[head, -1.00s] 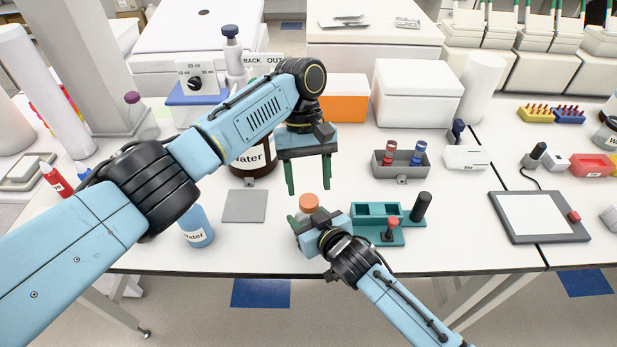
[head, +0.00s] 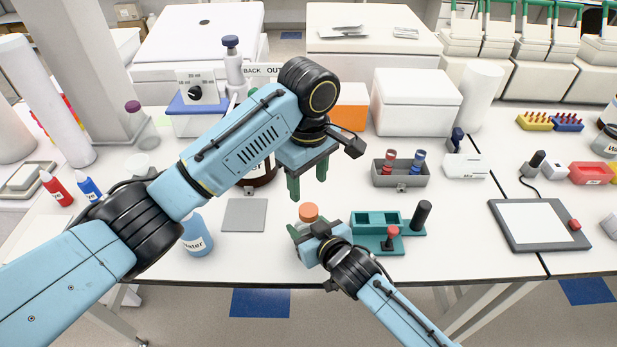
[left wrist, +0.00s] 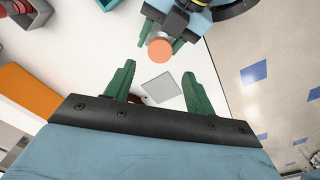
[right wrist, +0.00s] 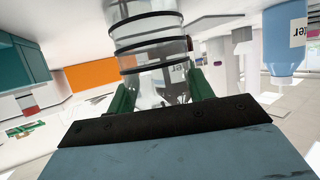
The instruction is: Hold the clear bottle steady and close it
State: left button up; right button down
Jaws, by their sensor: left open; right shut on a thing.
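The clear bottle (right wrist: 150,40) has dark rings around it in the right wrist view. My right gripper (right wrist: 157,80) is shut around its side. In the head view the right gripper (head: 300,231) is low over the table's front part. An orange cap (head: 308,212) shows at the bottle's top, also in the left wrist view (left wrist: 160,50). I cannot tell how tightly it sits. My left gripper (head: 308,181) is open and empty, fingers pointing down, above and slightly behind the cap. In the left wrist view the cap lies beyond its fingertips (left wrist: 159,74), apart from them.
A teal holder (head: 376,222) with a black post stands just right of the bottle. A grey square pad (head: 244,215) and a blue water bottle (head: 196,236) are to the left. A large brown bottle (head: 262,176) and a grey bin (head: 400,178) stand behind.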

aim_at(309, 209)
pick_arm(q)
jog(key=shift+f, duration=0.1)
jog(key=shift+f, duration=3.9)
jog(key=shift+c, duration=0.3)
jog(key=c, duration=0.9)
jog(key=m, duration=0.5)
jog(key=shift+c, duration=0.2)
jog(key=m, duration=0.5)
jog(key=o, duration=1.1)
